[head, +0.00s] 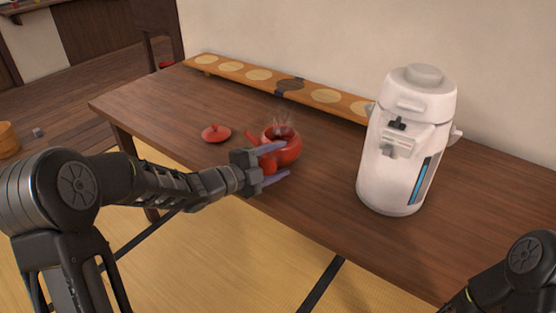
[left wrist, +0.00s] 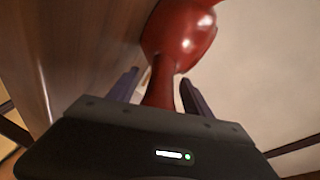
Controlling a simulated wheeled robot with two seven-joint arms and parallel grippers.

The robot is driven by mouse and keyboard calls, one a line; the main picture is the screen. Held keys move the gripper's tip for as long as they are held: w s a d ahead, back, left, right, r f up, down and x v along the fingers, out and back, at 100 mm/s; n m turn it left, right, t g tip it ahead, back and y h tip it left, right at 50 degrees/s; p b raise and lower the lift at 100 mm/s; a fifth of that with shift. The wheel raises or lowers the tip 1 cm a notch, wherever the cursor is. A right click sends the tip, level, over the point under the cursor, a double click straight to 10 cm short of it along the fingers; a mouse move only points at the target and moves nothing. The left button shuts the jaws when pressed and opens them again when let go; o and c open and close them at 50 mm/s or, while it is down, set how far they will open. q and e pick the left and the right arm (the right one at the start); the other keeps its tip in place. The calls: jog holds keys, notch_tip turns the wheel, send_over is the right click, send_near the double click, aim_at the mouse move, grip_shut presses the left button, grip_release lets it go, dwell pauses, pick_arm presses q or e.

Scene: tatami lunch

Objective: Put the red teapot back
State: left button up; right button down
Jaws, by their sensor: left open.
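The red teapot (head: 287,150) stands lidless on the wooden table, with steam rising from its open top. Its red lid (head: 216,132) lies on the table to its left. My left gripper (head: 279,161) is open at the front of the teapot. In the left wrist view the teapot's red body (left wrist: 180,35) is beyond the fingers, and its handle (left wrist: 158,92) lies between the two open fingers (left wrist: 160,90). Of my right arm only a part shows at the lower right corner of the head view; its gripper is out of view.
A white hot-water dispenser (head: 409,140) stands on the table to the right of the teapot. A long wooden board with round pale spots (head: 258,75) runs along the table's back edge by the wall. The table (head: 150,105) is bare at the left.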

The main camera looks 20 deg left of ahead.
pick_arm(q)
jog(key=v, duration=1.2)
jog(key=shift+p, duration=0.45)
